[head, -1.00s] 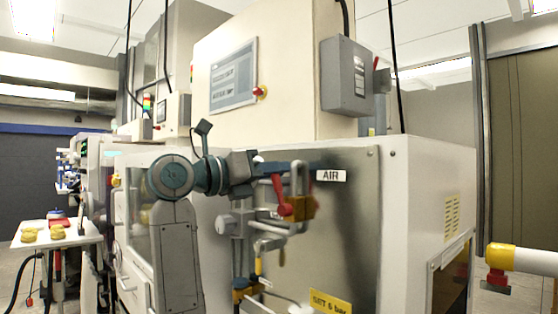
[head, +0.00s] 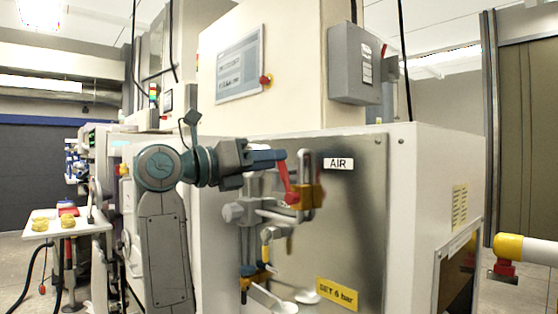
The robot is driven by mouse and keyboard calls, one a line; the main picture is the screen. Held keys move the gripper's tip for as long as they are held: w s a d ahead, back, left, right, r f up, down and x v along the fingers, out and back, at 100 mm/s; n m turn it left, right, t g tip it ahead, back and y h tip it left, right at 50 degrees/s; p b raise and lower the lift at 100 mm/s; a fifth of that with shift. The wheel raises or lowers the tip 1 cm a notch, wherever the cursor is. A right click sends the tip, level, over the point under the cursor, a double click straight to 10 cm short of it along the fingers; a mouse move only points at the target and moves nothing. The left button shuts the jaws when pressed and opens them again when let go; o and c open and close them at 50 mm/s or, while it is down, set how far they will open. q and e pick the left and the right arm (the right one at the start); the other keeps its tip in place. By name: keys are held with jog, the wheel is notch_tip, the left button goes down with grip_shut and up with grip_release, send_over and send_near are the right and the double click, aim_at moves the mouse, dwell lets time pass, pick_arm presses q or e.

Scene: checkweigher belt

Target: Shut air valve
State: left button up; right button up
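The air valve has a brass body (head: 304,197) on a metal pipe below the white AIR label (head: 338,164), on the machine's steel panel. Its red lever (head: 286,182) points up, leaning slightly left.
Pipes and a regulator (head: 240,211) sit below the valve, above a yellow "SET 6 bar" label (head: 337,294). A grey box (head: 354,65) is mounted above. A small white table (head: 55,227) stands at left.

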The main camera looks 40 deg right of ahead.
jog(key=a, duration=0.8)
jog(key=shift+w+f, duration=0.25)
jog(key=shift+w, duration=0.15)
